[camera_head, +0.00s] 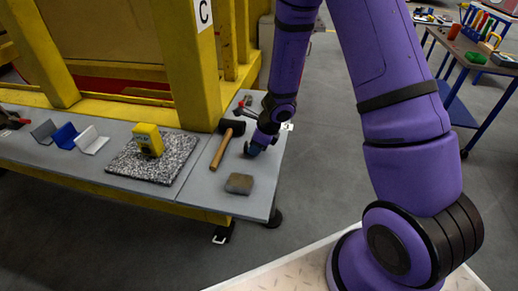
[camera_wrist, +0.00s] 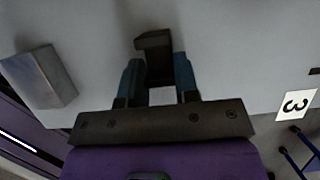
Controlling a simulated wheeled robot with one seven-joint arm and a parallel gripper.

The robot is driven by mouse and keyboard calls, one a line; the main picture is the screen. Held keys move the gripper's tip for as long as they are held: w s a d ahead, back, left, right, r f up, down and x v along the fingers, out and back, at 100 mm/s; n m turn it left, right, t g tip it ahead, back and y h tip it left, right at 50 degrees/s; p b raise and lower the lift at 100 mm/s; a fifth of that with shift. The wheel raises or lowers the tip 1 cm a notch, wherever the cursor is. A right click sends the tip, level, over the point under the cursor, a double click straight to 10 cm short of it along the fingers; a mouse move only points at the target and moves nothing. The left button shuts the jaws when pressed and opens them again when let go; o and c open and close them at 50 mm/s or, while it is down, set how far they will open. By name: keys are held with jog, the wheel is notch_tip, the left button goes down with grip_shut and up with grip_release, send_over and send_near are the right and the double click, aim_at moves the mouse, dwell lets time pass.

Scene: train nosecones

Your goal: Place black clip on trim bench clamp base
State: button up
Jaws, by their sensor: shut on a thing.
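My gripper (camera_wrist: 157,68) is shut on a dark, angular piece, the black clip (camera_wrist: 153,42), which sits between the two blue fingers in the wrist view. The clip's upper end sticks out past the fingertips over the grey bench top. In the head view my gripper (camera_head: 253,149) is low over the right end of the bench (camera_head: 214,200), right of the hammer; the clip cannot be made out there. Whether the clip touches the bench top cannot be told. I cannot pick out a clamp base for certain in either view.
A brown-grey block (camera_head: 239,183) lies near the bench's front edge; it also shows in the wrist view (camera_wrist: 38,76). A hammer (camera_head: 221,150) lies left of my gripper. A yellow block (camera_head: 148,139) stands on a speckled slab (camera_head: 125,162). Grey, blue (camera_head: 64,135) and white brackets lie farther left.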

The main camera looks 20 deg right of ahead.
jog(key=shift+f, duration=0.25)
jog(key=o, duration=0.9)
jog(key=shift+r, duration=0.1)
